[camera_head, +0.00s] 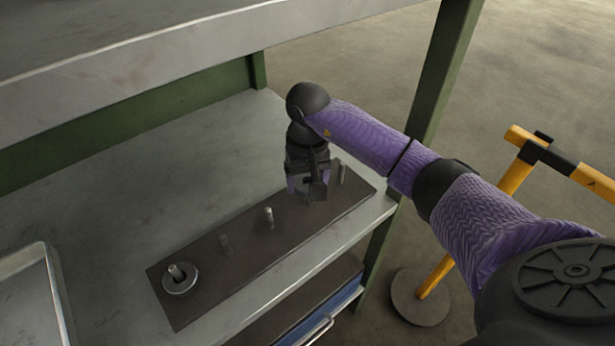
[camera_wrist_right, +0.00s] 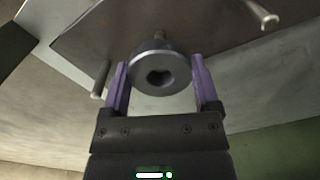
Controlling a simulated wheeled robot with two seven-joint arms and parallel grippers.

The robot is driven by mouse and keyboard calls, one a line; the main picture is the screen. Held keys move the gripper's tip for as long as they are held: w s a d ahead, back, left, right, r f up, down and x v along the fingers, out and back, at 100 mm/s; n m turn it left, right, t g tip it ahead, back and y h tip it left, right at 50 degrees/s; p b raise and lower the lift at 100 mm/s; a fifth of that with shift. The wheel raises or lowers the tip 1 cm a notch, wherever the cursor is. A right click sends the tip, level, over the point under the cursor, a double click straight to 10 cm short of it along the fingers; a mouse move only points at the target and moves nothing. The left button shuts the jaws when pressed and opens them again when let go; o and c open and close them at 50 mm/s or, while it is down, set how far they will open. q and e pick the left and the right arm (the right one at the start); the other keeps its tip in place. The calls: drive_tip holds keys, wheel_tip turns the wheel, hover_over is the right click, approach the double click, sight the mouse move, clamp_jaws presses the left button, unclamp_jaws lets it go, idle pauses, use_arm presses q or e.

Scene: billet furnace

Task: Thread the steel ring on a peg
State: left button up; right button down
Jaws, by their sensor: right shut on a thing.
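My right gripper (camera_head: 306,194) is low over the far right part of a dark board (camera_head: 210,275) that carries a row of upright pegs. In the right wrist view its two purple fingers (camera_wrist_right: 160,85) are shut on a thick steel ring (camera_wrist_right: 143,80) with a dark hole. The gripper hides this ring in the head view. My left gripper is not in view.
Another steel ring (camera_head: 181,285) lies around the leftmost peg (camera_head: 176,271). A metal tray (camera_head: 58,300) stands at the lower left of the grey shelf (camera_head: 110,215). A green post (camera_head: 440,75) rises behind my arm, and a yellow barrier (camera_head: 515,175) stands at the right.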

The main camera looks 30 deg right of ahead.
unclamp_jaws()
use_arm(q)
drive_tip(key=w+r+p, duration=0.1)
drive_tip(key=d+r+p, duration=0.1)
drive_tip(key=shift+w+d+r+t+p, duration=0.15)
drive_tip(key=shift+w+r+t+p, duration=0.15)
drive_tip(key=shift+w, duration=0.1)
use_arm(e)
wheel_tip(320, 180, up, 10)
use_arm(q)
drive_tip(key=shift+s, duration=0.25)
